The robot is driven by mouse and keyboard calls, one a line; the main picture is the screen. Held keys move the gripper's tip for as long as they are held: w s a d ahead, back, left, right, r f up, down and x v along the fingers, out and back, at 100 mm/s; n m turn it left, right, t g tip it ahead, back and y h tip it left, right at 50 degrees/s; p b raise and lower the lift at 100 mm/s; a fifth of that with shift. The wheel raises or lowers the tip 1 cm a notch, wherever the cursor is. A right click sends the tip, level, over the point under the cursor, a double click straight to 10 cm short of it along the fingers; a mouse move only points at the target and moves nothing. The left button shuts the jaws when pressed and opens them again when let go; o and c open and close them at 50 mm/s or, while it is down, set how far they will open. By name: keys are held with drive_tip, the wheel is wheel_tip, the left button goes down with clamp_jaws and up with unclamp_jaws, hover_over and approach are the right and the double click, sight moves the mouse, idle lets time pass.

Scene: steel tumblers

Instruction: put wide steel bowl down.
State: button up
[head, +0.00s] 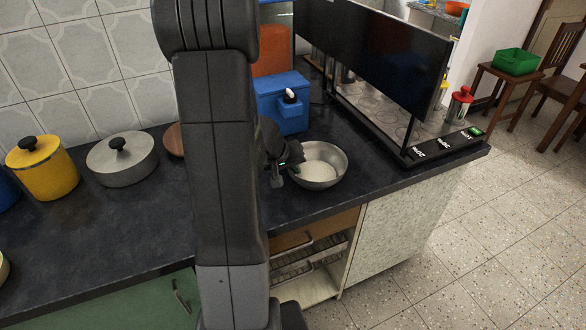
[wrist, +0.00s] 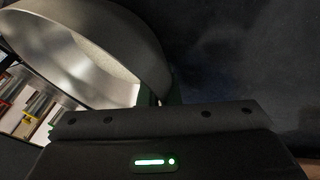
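The wide steel bowl (head: 318,165) is upright at the front part of the dark counter, right of my arm. I cannot tell whether its base touches the counter or hangs just above it. My gripper (head: 287,163) is at the bowl's left rim, partly hidden behind my own arm. In the wrist view the bowl (wrist: 85,45) fills the upper left. Its wall runs down between the fingertips of my gripper (wrist: 158,95), which look shut on the rim.
A blue container (head: 283,103) stands behind the bowl. A black glass-panelled appliance (head: 380,55) is to the right. A lidded grey pot (head: 122,160) and a yellow canister (head: 45,168) stand at left.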

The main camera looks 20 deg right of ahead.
drive_tip(key=o, duration=0.4)
drive_tip(key=shift+r, duration=0.15)
drive_tip(key=shift+a+r+p, duration=0.2)
drive_tip(key=shift+r+p, duration=0.1)
drive_tip(key=shift+p, duration=0.1)
drive_tip(key=p+v, duration=0.2)
drive_tip(key=v, duration=0.9)
drive_tip(key=shift+s+a+r, duration=0.1)
drive_tip(key=shift+s, duration=0.05)
drive_tip(key=b+x, duration=0.2)
drive_tip(key=x, duration=1)
drive_tip(key=shift+f+b, duration=0.25)
drive_tip(key=shift+b, duration=0.25)
drive_tip(key=shift+r+p, duration=0.75)
drive_tip(key=shift+r, duration=0.5)
